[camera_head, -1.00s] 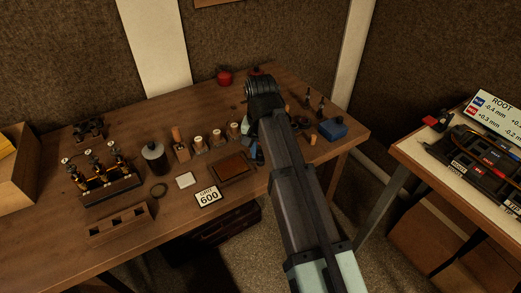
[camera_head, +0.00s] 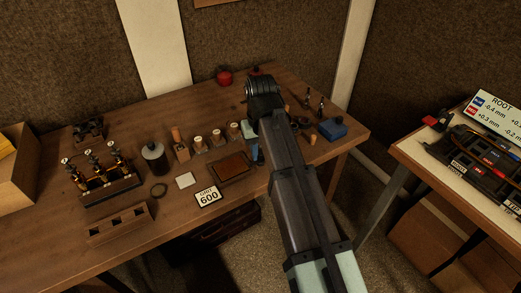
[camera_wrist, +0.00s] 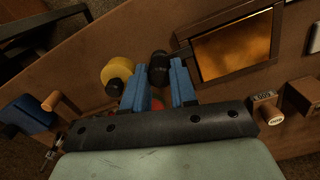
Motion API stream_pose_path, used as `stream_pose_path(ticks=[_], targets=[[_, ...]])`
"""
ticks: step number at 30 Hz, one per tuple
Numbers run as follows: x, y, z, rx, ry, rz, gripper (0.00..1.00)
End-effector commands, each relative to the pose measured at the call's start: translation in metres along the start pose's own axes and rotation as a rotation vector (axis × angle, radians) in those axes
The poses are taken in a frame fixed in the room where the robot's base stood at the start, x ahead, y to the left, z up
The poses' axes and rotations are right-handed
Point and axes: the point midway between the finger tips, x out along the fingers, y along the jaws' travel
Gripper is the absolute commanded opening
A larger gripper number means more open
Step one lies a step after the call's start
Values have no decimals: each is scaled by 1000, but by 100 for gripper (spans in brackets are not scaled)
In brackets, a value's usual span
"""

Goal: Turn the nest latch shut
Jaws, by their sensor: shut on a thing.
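In the wrist view my gripper (camera_wrist: 158,84) has its two blue fingers on either side of a black knob (camera_wrist: 158,64), shut on it. I take the knob to be the nest latch's handle, but the latch body and its angle cannot be made out. A yellow round piece (camera_wrist: 117,70) is beside the left finger. Something red (camera_wrist: 157,103) shows between the fingers, nearer the palm. In the head view my arm hides the knob, and only a bit of blue finger (camera_head: 254,153) shows left of it.
A framed brown pad (camera_wrist: 232,45) lies close right of the fingers; it also shows in the head view (camera_head: 232,168). A blue block (camera_head: 333,129) stands right of my arm. Corked bottles (camera_head: 215,136) and a "600" card (camera_head: 208,197) are to the left.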

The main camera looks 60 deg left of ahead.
Motion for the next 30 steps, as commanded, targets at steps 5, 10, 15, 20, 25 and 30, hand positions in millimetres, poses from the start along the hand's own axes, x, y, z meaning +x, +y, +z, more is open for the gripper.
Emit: stream_pose_path(ticks=[5, 10, 15, 20, 25, 30], targets=[[0, 0, 0, -2, 0, 0, 0], [0, 0, 0, -2, 0, 0, 30], [0, 0, 0, -1, 0, 0, 47], [0, 0, 0, -1, 0, 0, 52], [-1, 0, 0, 0, 0, 0, 52], [-13, 0, -1, 0, 1, 0, 52]])
